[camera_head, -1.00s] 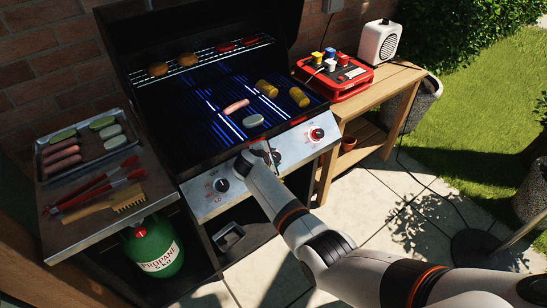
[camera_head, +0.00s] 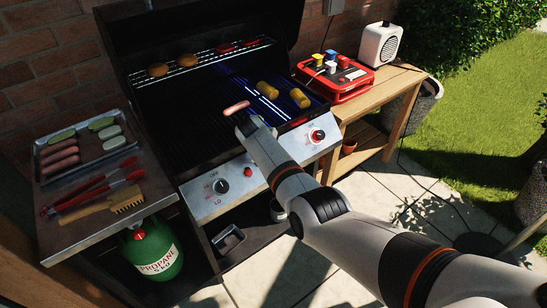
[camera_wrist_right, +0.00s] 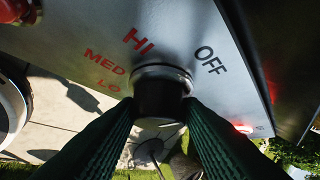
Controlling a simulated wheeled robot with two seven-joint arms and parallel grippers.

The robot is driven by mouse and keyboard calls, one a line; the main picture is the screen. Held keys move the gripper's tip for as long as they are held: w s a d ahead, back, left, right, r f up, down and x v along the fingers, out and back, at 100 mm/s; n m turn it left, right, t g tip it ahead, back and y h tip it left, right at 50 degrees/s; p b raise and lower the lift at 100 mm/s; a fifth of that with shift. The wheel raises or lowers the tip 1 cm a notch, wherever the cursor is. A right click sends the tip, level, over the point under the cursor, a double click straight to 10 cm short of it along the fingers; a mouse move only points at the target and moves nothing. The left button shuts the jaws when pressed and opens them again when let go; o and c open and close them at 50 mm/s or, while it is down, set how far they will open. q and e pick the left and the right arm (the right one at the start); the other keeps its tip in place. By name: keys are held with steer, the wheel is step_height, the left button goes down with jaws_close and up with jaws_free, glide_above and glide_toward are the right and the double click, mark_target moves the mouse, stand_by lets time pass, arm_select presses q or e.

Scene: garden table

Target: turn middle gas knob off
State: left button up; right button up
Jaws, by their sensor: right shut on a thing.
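The middle gas knob (camera_wrist_right: 158,98) is a dark round knob on a pale collar, on the grill's silver panel (camera_wrist_right: 185,30). OFF, HI, MED and LO labels surround it; I cannot see its pointer mark. My right gripper (camera_wrist_right: 160,112) is shut on this knob, with a green finger on each side. In the head view my right arm hides the knob and the fingertips. Blue flames (camera_head: 268,92) burn only in the right part of the grill; the middle and left parts are dark. My left gripper is not in view.
The left knob (camera_head: 221,186), a red button (camera_head: 247,172) and the right knob (camera_head: 317,135) are on the same panel. A sausage (camera_head: 236,108) and corn pieces (camera_head: 300,98) lie on the grate. A side shelf with a food tray (camera_head: 41,172) is at left.

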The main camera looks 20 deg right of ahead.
steer(key=shift+f, duration=0.1)
stand_by(0.3)
steer(key=o, duration=1)
steer(key=shift+d, duration=0.1)
steer(key=shift+p+v, duration=0.8)
steer(key=shift+v, duration=5.25)
